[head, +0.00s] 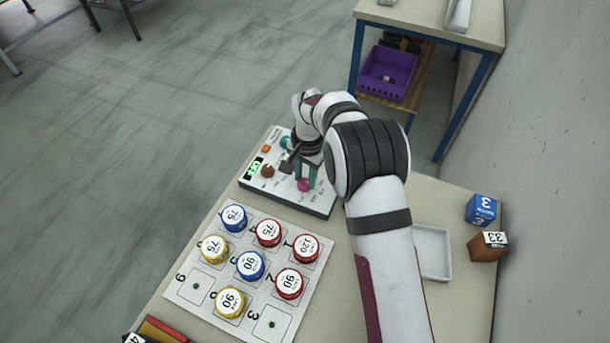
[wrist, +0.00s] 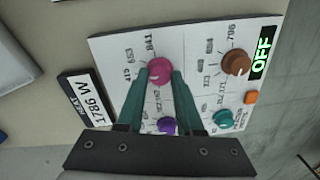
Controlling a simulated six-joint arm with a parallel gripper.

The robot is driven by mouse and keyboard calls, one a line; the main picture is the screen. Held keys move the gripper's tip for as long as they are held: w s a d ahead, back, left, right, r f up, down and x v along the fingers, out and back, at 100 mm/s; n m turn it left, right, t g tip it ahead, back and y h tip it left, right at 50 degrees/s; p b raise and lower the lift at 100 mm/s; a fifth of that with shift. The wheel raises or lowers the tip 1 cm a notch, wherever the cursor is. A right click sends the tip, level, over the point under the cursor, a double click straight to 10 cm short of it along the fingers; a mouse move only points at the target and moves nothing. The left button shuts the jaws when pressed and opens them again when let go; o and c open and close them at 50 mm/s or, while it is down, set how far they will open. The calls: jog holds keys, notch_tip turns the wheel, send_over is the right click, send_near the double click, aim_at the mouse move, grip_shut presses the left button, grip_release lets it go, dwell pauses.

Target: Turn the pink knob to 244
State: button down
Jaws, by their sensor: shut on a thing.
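The pink knob (head: 304,186) is on the white control panel (head: 318,206) in the head view. It also shows in the wrist view (wrist: 159,69), with printed numbers such as 415, 653 and 841 around it. My gripper (wrist: 160,83) is shut on the pink knob, with one teal finger on each side. In the head view my gripper (head: 305,174) comes down on the panel from above. The knob's pointer is too small to read, and the fingers hide part of its scale. The panel's display (wrist: 263,58) reads OFF in green.
The panel also carries a brown knob (wrist: 236,62), a teal knob (wrist: 222,119), a purple knob (wrist: 167,126) and an orange button (wrist: 251,97). A board (head: 185,290) of coloured round pieces lies in front. A white tray (head: 446,268) and two boxes stand right.

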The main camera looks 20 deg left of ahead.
jog(key=n, duration=0.4)
jog(key=shift+n, duration=2.1)
jog(key=shift+g, duration=0.3)
jog(key=c, duration=0.6)
grip_release()
jog(key=shift+o, duration=0.2)
jog(key=shift+w+r, duration=0.1)
notch_tip(320, 180, up, 16)
jog(key=shift+w+d, duration=0.15)
jog(key=shift+d, duration=0.2)
